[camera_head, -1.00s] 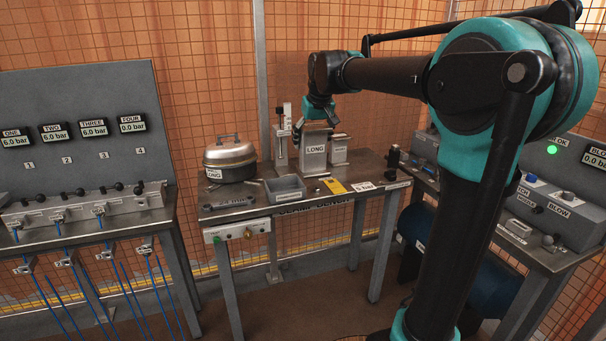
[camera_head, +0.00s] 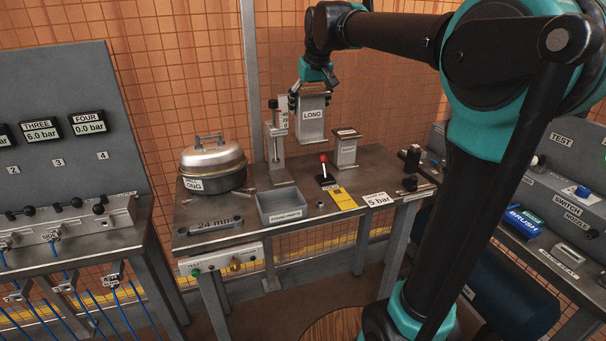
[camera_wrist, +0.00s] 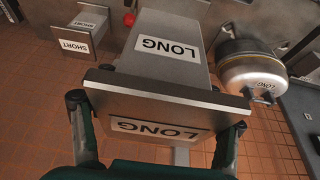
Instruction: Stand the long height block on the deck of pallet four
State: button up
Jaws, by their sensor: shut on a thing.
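The long height block (camera_head: 311,126) is a grey metal block with a wide top plate and white LONG labels. My gripper (camera_head: 312,90) is shut on its top plate and holds it upright above the bench, clear of the surface. In the wrist view the block (camera_wrist: 165,62) fills the middle, with the fingers of my gripper (camera_wrist: 158,130) on both ends of the plate. No pallet deck can be made out in these frames.
The bench (camera_head: 225,210) carries a short block (camera_head: 346,150), a height gauge (camera_head: 277,145), a lidded pot marked LONG (camera_head: 212,165), a grey tray (camera_head: 282,205), a red-knobbed lever (camera_head: 325,170) and a yellow card (camera_head: 342,197). A valve panel (camera_head: 70,215) stands left, a switch bench (camera_head: 560,220) right.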

jog(key=shift+w+f, duration=0.1)
jog(key=shift+w, duration=0.15)
jog(key=shift+w+f, duration=0.1)
jog(key=shift+f, duration=0.3)
notch_tip(320, 180, down, 19)
dwell(0.5)
jog(key=o, duration=1.9)
jog(key=shift+f, duration=0.1)
